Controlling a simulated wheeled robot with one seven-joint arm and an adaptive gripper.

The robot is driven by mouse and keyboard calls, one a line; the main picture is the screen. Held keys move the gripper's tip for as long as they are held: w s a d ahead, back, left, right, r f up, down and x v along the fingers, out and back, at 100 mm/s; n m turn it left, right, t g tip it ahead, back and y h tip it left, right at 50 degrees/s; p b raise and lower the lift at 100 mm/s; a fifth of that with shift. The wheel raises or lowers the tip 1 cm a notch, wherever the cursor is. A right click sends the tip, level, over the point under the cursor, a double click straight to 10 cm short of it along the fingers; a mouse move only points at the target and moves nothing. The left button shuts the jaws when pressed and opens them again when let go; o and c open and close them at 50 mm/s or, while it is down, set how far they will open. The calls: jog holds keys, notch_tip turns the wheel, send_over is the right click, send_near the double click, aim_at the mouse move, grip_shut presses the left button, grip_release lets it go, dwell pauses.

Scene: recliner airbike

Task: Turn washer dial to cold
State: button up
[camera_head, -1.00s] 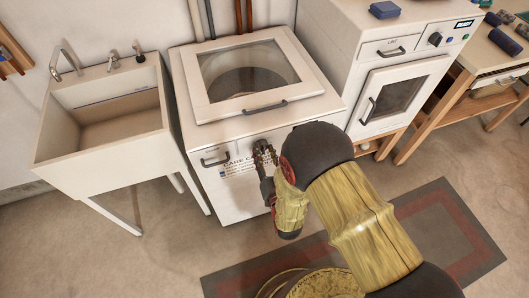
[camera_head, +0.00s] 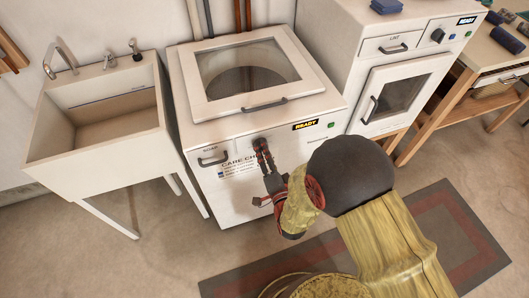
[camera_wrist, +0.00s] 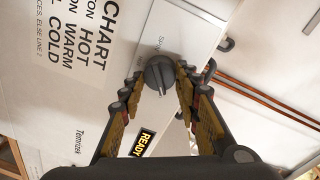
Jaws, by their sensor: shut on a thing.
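The white washer (camera_head: 285,145) stands in the middle of the head view, its glass lid closed. Its dark round dial (camera_wrist: 158,72) is on the front panel, between my fingers in the wrist view. My gripper (camera_head: 262,147) is shut on the dial, one finger at each side; the fingers partly hide it in the head view. The care chart (camera_wrist: 75,38) beside the dial lists hot, warm and cold. Which setting the dial points to is not clear. The washer's display (camera_head: 306,125) reads READY, with a green button (camera_head: 331,125) next to it.
A white sink (camera_head: 100,110) stands left of the washer. A second white machine (camera_head: 400,80) with its own knob (camera_head: 437,36) stands at the right, a wooden bench (camera_head: 460,105) beyond it. A grey and red mat (camera_head: 440,225) lies on the floor in front.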

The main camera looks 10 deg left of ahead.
jog(key=shift+m, duration=0.7)
jog(key=o, duration=1.2)
jog(key=shift+c, duration=0.2)
jog(key=v, duration=1.2)
jog(key=shift+w+d, duration=0.1)
